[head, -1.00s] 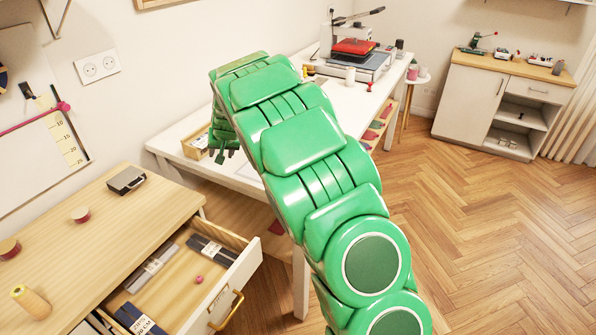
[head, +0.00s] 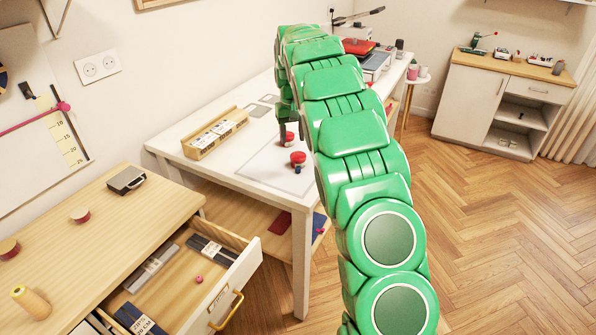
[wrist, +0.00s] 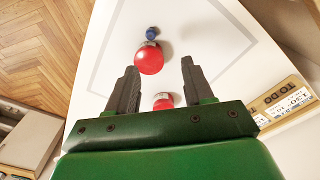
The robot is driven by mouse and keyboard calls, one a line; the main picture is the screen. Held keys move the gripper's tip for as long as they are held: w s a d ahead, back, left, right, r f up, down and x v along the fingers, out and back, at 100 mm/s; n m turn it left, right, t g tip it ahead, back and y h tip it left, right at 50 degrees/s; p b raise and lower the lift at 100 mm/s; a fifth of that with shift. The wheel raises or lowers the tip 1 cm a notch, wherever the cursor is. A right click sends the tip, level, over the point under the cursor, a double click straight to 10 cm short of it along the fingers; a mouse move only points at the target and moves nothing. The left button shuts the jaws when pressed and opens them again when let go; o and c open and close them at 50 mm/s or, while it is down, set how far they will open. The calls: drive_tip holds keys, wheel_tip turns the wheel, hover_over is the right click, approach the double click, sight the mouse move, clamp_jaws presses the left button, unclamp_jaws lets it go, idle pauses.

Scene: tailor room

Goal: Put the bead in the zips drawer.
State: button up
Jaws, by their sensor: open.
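A small pink round bead (head: 199,279) lies on the floor of the open drawer (head: 181,286) in the head view, apart from the flat dark zip packs (head: 205,250) around it. The drawer front has a brass handle and a label that is hard to read. My gripper (head: 291,128) is over the white table, well away from the drawer. In the wrist view my gripper (wrist: 159,64) is open, with nothing held between its fingers.
Red round-topped objects (head: 298,158) and a small blue one (wrist: 152,32) stand on the white table (head: 255,165) below my gripper. A wooden tray (head: 215,132) with labels is to their left. A black box (head: 126,180) and spools stand on the wooden counter (head: 105,212).

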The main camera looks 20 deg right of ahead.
sight(298, 168)
drive_tip(key=shift+s+d+f, duration=0.15)
drive_tip(key=shift+d+f, duration=0.1)
drive_tip(key=shift+f, duration=1.85)
drive_tip(key=shift+s+d+f, duration=0.1)
drive_tip(key=shift+d+f, duration=0.2)
drive_tip(key=shift+f, duration=1.75)
drive_tip(key=shift+s+d+f, duration=0.15)
drive_tip(key=shift+d+f, duration=0.1)
drive_tip(key=shift+f, duration=1.85)
clamp_jaws()
